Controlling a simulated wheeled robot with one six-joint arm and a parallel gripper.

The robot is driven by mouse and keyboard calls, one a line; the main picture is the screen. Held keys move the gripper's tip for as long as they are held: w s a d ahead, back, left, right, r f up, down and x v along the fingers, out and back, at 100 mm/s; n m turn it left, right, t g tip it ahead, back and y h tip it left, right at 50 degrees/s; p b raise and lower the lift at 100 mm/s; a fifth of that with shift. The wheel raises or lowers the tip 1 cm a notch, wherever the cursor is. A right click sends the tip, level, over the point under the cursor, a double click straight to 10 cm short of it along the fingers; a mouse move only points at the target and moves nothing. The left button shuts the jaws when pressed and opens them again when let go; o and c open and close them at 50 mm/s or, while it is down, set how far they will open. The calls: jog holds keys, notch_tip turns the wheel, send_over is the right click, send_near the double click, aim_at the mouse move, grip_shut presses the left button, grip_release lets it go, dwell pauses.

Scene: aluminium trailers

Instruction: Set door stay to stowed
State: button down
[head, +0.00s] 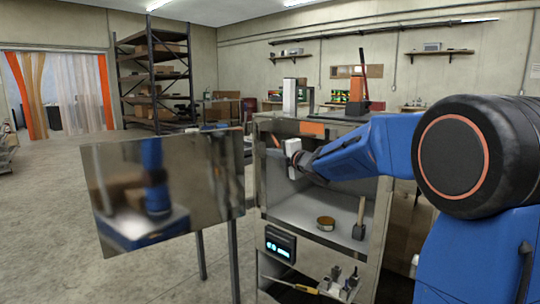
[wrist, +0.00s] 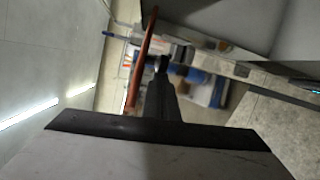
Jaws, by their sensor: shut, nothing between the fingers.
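The shiny metal door (head: 170,188) stands swung open at the left of the metal cabinet (head: 375,235). My arm reaches into the cabinet's upper opening, with its white wrist part (head: 293,147) just inside near the door side. In the wrist view my gripper (wrist: 161,66) is shut and empty, its dark fingers pointing away. A thin orange-red strip (wrist: 141,62) runs beside the fingers on the left; whether they touch is unclear. An orange plate (head: 312,129) shows at the cabinet's top edge. I cannot tell which part is the door stay.
A brass-coloured round tin (head: 326,223) and a wooden-handled tool (head: 360,217) stand on the cabinet shelf. A lit display box (head: 280,245) is on the cabinet front. Tools lie below.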

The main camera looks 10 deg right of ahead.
jog(key=shift+d, duration=0.1)
jog(key=d, duration=1.1)
jog(key=shift+w, duration=0.3)
jog(key=shift+a, duration=0.1)
dwell(0.4)
